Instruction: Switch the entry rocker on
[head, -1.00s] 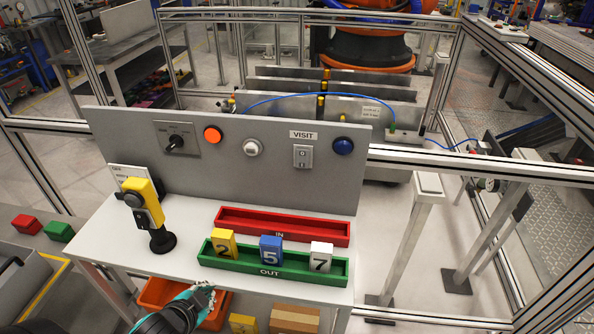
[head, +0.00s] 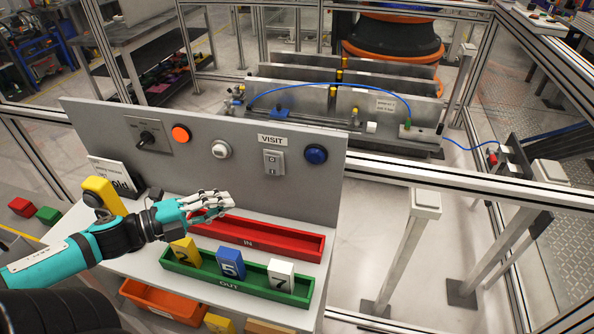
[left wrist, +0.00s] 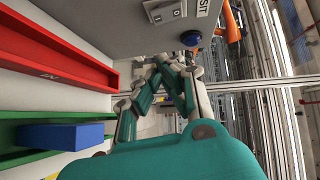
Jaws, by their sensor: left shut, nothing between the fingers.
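The rocker switch (head: 273,162) is a pale grey plate with two marked halves, on the upright grey panel (head: 110,118) under the VISIT label (head: 272,140). Which half is pressed in is too small to tell. It also shows at the top of the left wrist view (left wrist: 165,12), cut by the frame edge. My left gripper (head: 230,201), teal with grey fingers, is shut and empty. In the head view it appears below and left of the rocker, in front of the panel and over the red IN tray's left end. Its fingers (left wrist: 170,68) show in the left wrist view. My right gripper is out of view.
The panel also bears a black rotary knob (head: 147,139), an orange button (head: 181,134), a white button (head: 221,149) and a blue button (head: 316,154). Below are the red IN tray (head: 290,240) and the green OUT tray (head: 200,282), which holds numbered blocks 2, 5 and 7.

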